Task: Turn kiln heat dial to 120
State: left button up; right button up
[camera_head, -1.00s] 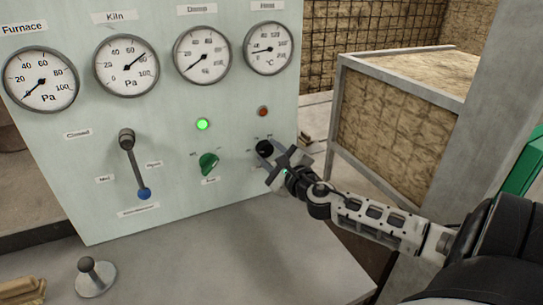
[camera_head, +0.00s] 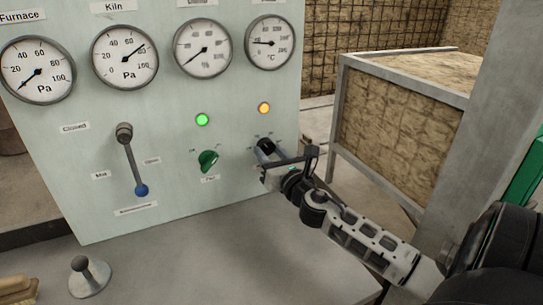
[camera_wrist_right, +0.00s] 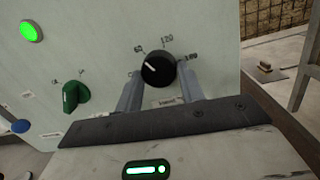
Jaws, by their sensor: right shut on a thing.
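The black heat dial (camera_head: 266,147) sits low on the right of the pale green panel. In the right wrist view the dial (camera_wrist_right: 158,68) has a white pointer line aimed up-left, towards the mark that reads about 60. The 120 mark (camera_wrist_right: 167,39) is above the dial and the 180 mark (camera_wrist_right: 191,57) is to its right. My right gripper (camera_head: 267,157) is shut on the dial, with one finger on each side of it; it also shows in the right wrist view (camera_wrist_right: 158,88). My left gripper is not in view.
An amber lamp (camera_head: 264,108) is lit above the dial; a °C gauge (camera_head: 270,43) is higher. A green knob (camera_head: 208,161), a lit green lamp (camera_head: 202,120) and a blue-tipped lever (camera_head: 133,163) are to the left. A framed straw-coloured block (camera_head: 390,125) stands right.

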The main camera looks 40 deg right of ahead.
jog(key=m, duration=0.3)
jog(key=shift+h, duration=0.4)
jog(key=m, duration=0.4)
jog(key=shift+a+r+h, duration=0.1)
jog(key=shift+a+h, duration=0.05)
jog(key=shift+h, duration=0.15)
jog(key=m, duration=0.3)
jog(key=shift+h, duration=0.3)
jog(key=shift+r+m+g, duration=0.1)
jog(key=shift+m+g, duration=0.2)
jog(key=shift+m, duration=0.9)
jog(key=shift+p, duration=0.3)
jog(key=o, duration=1)
jog(key=shift+c, duration=0.2)
